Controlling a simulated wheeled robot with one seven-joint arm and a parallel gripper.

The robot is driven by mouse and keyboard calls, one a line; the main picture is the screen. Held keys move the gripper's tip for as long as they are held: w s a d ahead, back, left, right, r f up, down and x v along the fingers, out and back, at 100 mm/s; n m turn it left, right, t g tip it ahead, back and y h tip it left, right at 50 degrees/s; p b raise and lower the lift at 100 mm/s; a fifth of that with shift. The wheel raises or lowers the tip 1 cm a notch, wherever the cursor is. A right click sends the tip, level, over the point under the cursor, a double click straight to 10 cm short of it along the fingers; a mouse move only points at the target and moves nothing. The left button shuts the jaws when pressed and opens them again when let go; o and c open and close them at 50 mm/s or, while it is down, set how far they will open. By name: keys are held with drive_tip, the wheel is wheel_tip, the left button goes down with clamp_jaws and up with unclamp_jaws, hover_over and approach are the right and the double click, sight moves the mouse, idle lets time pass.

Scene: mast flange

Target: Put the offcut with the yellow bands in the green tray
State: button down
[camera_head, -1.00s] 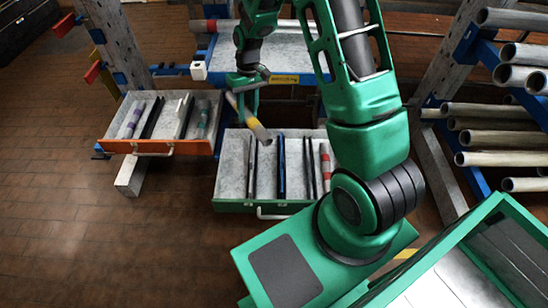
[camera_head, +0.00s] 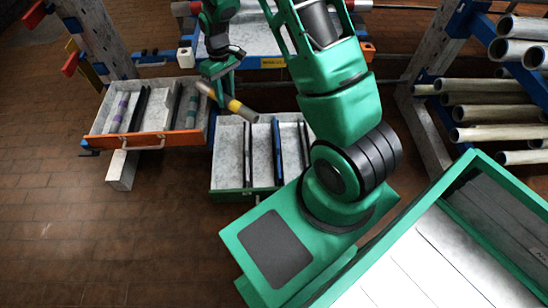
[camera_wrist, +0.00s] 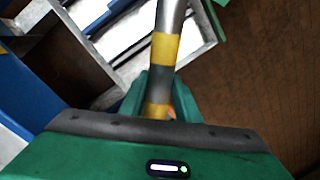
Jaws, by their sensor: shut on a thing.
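The offcut with yellow bands (camera_head: 245,111) is a grey tube held in my gripper (camera_head: 217,84), which is shut on it. It is tilted, its lower end to the right. It hangs in the air over the back left part of the green-fronted tray (camera_head: 242,197). In the wrist view the offcut (camera_wrist: 170,15) runs upward from between the green fingers of my gripper (camera_wrist: 157,104), showing two yellow bands. The tray is a grey drawer with several dark dividers; my arm hides its right side.
An orange-fronted tray (camera_head: 158,140) with banded offcuts and dividers stands to the left. A blue rack shelf (camera_head: 262,62) lies behind. Long pipes (camera_head: 495,112) lie in a rack at right. A green-rimmed bin (camera_head: 478,158) is at lower right. Bare floor lies at left.

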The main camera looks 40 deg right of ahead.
drive_tip(key=s+a+f+n+t+h, duration=0.1)
drive_tip(key=a+f+n, duration=0.75)
drive_tip(key=n, duration=0.45)
drive_tip(key=s+a+f+n+t, duration=0.1)
drive_tip(key=a+f+n+t, duration=0.1)
drive_tip(key=a+f+n, duration=0.9)
drive_tip(key=n, duration=0.2)
hover_over(230, 157)
drive_tip(key=shift+g, duration=0.3)
drive_tip(key=f, duration=1)
drive_tip(key=shift+s+a, duration=0.15)
drive_tip(key=shift+s, duration=0.05)
drive_tip(key=c, duration=1.3)
unclamp_jaws()
drive_tip(key=shift+f, duration=0.1)
drive_tip(key=shift+c, duration=0.2)
